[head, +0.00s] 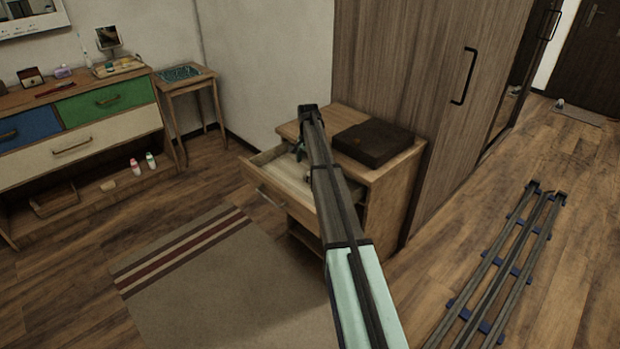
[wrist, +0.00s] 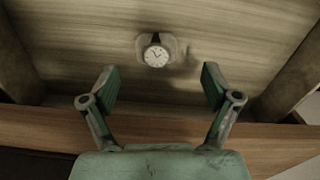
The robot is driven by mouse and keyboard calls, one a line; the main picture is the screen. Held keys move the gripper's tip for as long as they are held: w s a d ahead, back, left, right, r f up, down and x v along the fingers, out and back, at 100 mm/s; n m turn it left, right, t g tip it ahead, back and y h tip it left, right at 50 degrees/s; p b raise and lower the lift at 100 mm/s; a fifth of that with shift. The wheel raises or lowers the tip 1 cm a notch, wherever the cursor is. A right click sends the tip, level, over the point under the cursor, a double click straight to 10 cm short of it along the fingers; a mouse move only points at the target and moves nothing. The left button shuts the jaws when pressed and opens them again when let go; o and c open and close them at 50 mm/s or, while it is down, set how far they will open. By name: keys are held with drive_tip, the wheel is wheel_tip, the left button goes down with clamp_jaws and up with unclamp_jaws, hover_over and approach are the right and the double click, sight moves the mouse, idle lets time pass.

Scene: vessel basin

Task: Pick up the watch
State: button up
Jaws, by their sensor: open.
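The watch (wrist: 156,55) has a round white face and lies in the open drawer, at the upper middle of the wrist view. A small pale pad or its strap shows around the face; I cannot tell which. My gripper (wrist: 160,78) is open and empty, its two fingers apart on either side below the watch in the picture. In the head view the drawer (head: 262,183) is pulled out of the wooden nightstand (head: 386,180). My arm covers part of the drawer there, and the watch cannot be made out. My gripper (head: 299,152) shows only in small part behind the arm.
A dark box (head: 373,143) sits on the nightstand top, close to my arm. A tall wardrobe (head: 400,65) stands right behind it. Drawer walls (wrist: 293,75) flank the gripper. A dresser (head: 80,130) and a small side table (head: 186,80) stand at left. A rug (head: 215,285) lies in front.

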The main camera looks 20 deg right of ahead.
sight(309, 174)
drive_tip(key=shift+s+f+p, duration=0.2)
drive_tip(key=shift+f+p, duration=0.15)
drive_tip(key=shift+f, duration=2.75)
drive_tip(key=c, duration=1.3)
